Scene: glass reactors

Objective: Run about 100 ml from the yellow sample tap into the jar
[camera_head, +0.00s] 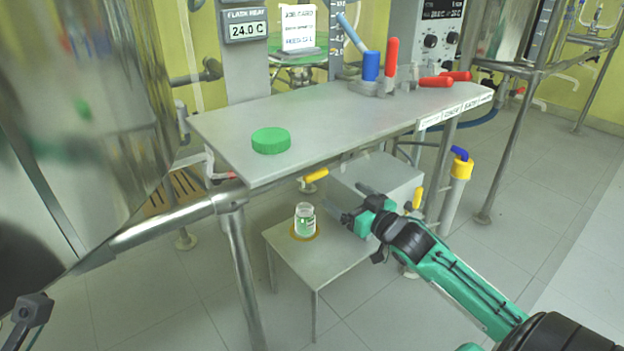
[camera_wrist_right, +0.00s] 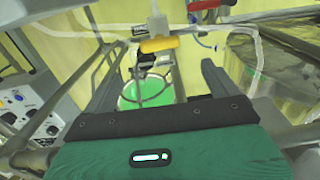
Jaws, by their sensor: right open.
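The open jar (camera_head: 305,222) stands upright on a low grey stand (camera_head: 333,262), with some green showing on or in it. A yellow tap handle (camera_head: 316,174) sits above the jar, under the bench edge; its spout is hard to make out. My right gripper (camera_head: 344,197) is open and empty, just right of the jar and below the handle's height. In the right wrist view a yellow handle (camera_wrist_right: 160,44) shows ahead, beyond and between the open fingers (camera_wrist_right: 158,75). A green screw lid (camera_head: 271,140) lies on the bench.
The grey bench (camera_head: 345,118) overhangs the stand and carries blue and red handles at its back. A second yellow handle (camera_head: 417,197) hangs farther right by a grey box (camera_head: 385,182). A large steel vessel (camera_head: 75,110) fills the left.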

